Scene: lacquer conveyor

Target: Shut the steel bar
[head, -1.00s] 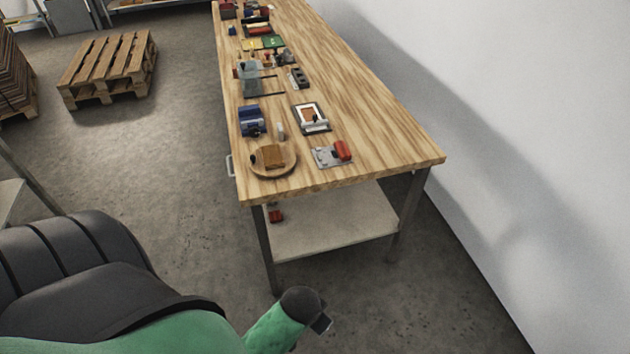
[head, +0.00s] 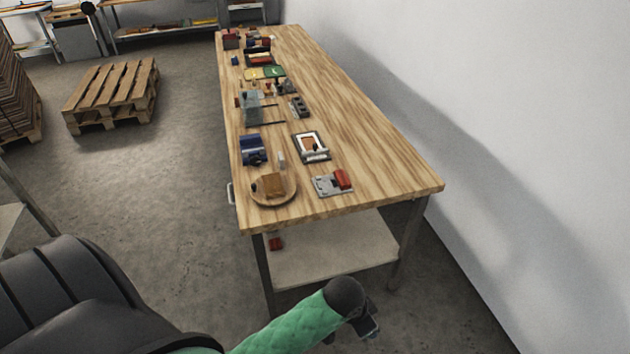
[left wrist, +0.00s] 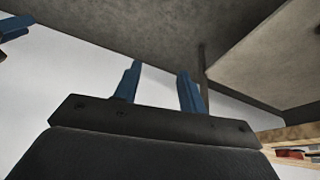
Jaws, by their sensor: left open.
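I cannot clearly make out which thing is the steel bar. A pale bar-like handle (head: 230,193) stands out from the left side of the wooden table (head: 385,170), near its front corner. A grey metal fixture with a red block (head: 333,183) lies near the table's front edge. My left arm reaches in from the lower left in the head view, its gripper (head: 368,322) in front of the table and below its top. In the left wrist view the left gripper (left wrist: 159,68) has its blue fingers apart with nothing between them.
A round wooden tray (head: 273,200) with a brown block, a blue device (head: 253,150) and a framed panel (head: 311,147) stand on the table. A lower shelf (head: 330,255) lies below. A pallet (head: 112,93) is at far left; a white wall is at right. The table's right half is clear.

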